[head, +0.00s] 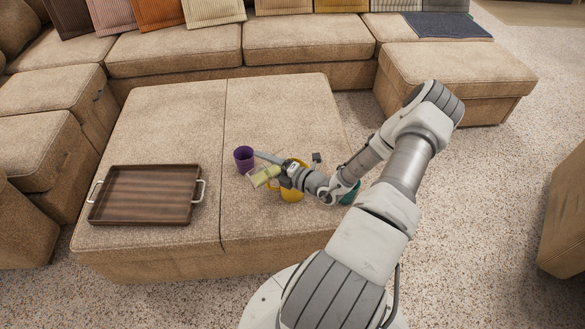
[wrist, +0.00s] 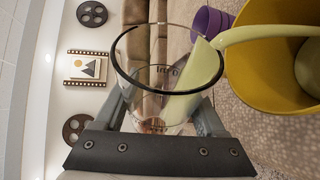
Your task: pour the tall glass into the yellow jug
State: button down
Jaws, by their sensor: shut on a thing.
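My gripper (head: 268,168) is shut on the tall glass (head: 257,178), which is clear and tilted well over. In the wrist view the glass (wrist: 140,85) sits between the fingers of my gripper (wrist: 163,108). Pale green liquid lies along one side of the glass, and a pale green stream (wrist: 265,33) runs from its rim to the yellow jug (wrist: 245,75). Pale green liquid (wrist: 310,66) shows inside the jug. In the head view the yellow jug (head: 291,193) stands on the ottoman beneath my gripper, partly hidden by my arm.
A purple cup (head: 243,159) stands close behind the glass. A teal object (head: 351,194) is partly hidden by my arm to the right. A wooden tray (head: 146,195) with metal handles lies on the left of the ottoman (head: 165,110). The ottoman's back is clear.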

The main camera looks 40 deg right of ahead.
jog(key=shift+d+f+m, duration=0.1)
jog(key=shift+m, duration=0.3)
dwell(0.3)
jog(key=shift+d+r+m+t+y, duration=0.1)
jog(key=shift+r+m+t+y, duration=0.2)
jog(key=shift+m, duration=0.1)
jog(key=shift+f, duration=0.25)
jog(key=shift+a+r+n, duration=0.25)
jog(key=shift+n, duration=0.55)
jog(key=shift+a+f+n+g+h, duration=0.15)
jog(key=shift+a+n+g+h, duration=0.1)
jog(key=shift+n+g+h, duration=0.2)
jog(key=shift+a+f+n+h, duration=0.15)
jog(key=shift+f+n+h, duration=0.05)
jog(key=shift+n+h, duration=0.05)
jog(key=shift+a+f, duration=0.1)
